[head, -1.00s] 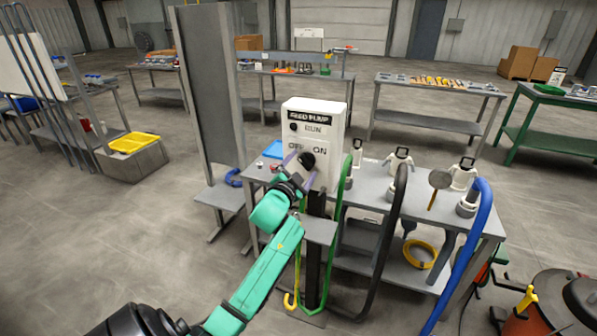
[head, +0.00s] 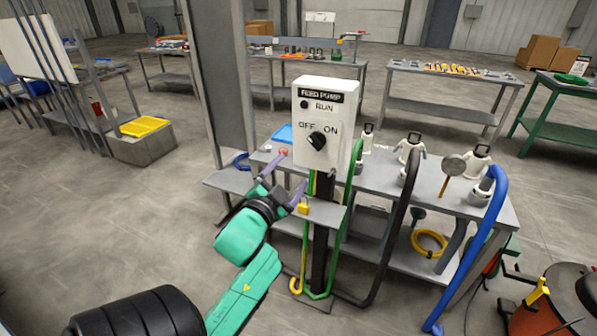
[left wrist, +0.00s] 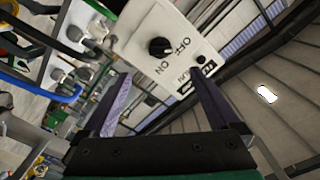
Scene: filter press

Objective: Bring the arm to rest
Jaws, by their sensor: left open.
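My left gripper (head: 286,181) is open and empty, low and just left of the feed pump box. Its two purple fingers show apart in the left wrist view (left wrist: 165,100). The white feed pump box (head: 325,110) stands on a dark post, with a black rotary switch (head: 317,141) between OFF and ON labels. The switch also shows in the left wrist view (left wrist: 159,47), beyond the fingers and apart from them. My right gripper is not in view.
A grey bench (head: 440,205) with white fittings and hoses stands right. A tall grey panel (head: 222,70) stands left. The floor (head: 110,235) at left is clear.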

